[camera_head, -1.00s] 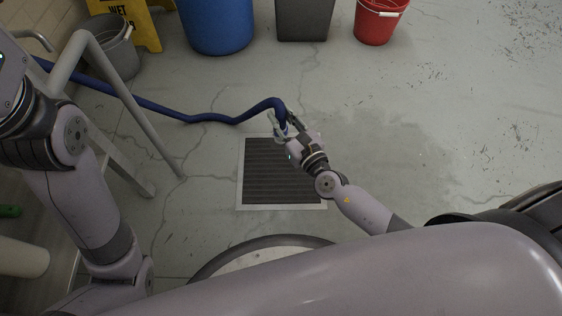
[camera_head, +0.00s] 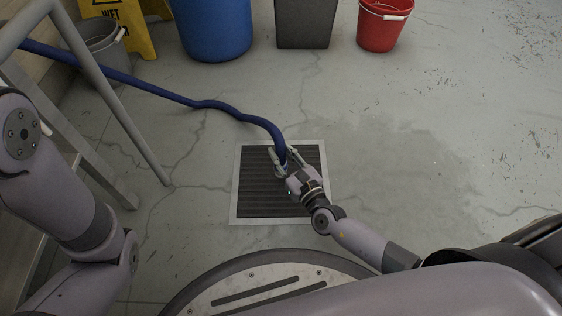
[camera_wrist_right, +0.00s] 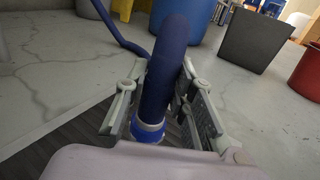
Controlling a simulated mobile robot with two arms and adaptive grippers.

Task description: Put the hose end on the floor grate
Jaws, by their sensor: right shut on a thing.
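A blue hose (camera_head: 215,105) runs from the left side of the head view across the floor to my right gripper (camera_head: 283,160). My right gripper is shut on the hose near its end, over the floor grate (camera_head: 255,190), a dark slatted square in a light frame. In the right wrist view the hose (camera_wrist_right: 170,60) stands between the fingers, with a bright blue collar (camera_wrist_right: 148,131) low between them. The dark slats of the grate (camera_wrist_right: 75,140) show below. I cannot tell whether the hose end touches the grate. My left gripper is out of view.
A grey metal frame (camera_head: 120,110) stands at the left. Behind are a grey bucket (camera_head: 103,45), a yellow wet-floor sign (camera_head: 130,25), a blue barrel (camera_head: 212,30), a dark grey bin (camera_head: 305,25) and a red bucket (camera_head: 383,28). The floor right of the grate is clear.

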